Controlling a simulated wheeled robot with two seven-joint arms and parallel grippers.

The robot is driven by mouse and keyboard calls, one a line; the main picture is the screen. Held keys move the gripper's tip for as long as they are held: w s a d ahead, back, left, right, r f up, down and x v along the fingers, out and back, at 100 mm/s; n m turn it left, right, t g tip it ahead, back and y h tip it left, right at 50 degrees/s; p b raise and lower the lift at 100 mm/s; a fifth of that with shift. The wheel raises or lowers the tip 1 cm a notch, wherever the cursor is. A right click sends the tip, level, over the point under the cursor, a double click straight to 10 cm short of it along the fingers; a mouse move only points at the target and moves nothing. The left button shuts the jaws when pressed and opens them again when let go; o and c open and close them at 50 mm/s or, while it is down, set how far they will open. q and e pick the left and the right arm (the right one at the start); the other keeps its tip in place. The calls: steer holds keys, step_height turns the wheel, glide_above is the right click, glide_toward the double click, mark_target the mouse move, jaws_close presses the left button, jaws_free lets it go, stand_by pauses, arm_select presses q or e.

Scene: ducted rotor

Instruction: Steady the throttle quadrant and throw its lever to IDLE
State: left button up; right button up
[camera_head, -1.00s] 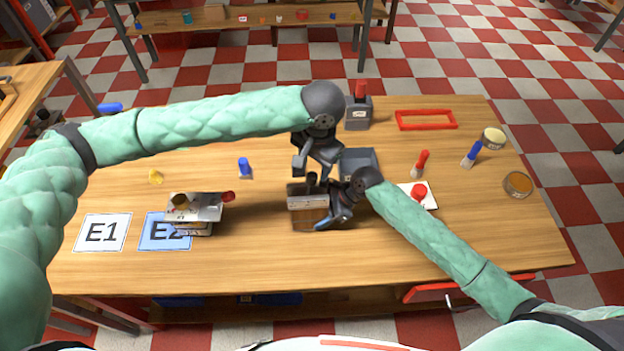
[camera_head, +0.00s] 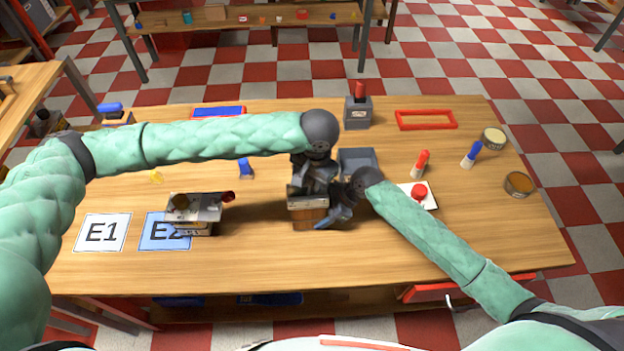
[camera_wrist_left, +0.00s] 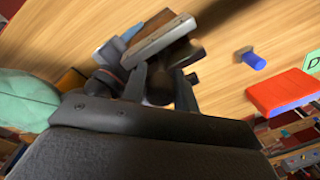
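The throttle quadrant (camera_head: 307,216) is a brown box with a grey metal top, standing at the middle of the table. In the left wrist view its pale top plate (camera_wrist_left: 161,41) shows just beyond my fingers. My left gripper (camera_head: 306,188) points down over the top of the quadrant, and its hand hides the lever in the head view. In the left wrist view the left fingers (camera_wrist_left: 160,88) are apart, with a dark piece between them. Whether they grip it I cannot tell. My right gripper (camera_head: 331,215) is against or close beside the quadrant's right side; its fingertips are unclear.
Left of the quadrant stands another block with a metal top (camera_head: 195,211), near cards E1 (camera_head: 101,232) and E2 (camera_head: 158,238). A grey tray (camera_head: 358,161) is behind. A white plate with a red button (camera_head: 419,194) is to the right. The front table area is clear.

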arm_select(q)
steer(key=shift+f, duration=0.2)
jaws_close()
steer(key=shift+s, duration=0.15)
steer(key=shift+a+h, duration=0.15)
steer(key=shift+h, duration=0.25)
steer(key=shift+s+a+f+h, duration=0.15)
steer(key=shift+a+h, duration=0.85)
steer(key=shift+h, duration=0.3)
steer(key=shift+a+f+h, duration=0.25)
steer(key=shift+a+h, duration=0.55)
steer(key=shift+h, duration=0.6)
steer(key=o, duration=0.6)
jaws_free()
steer(key=shift+a+r, duration=0.1)
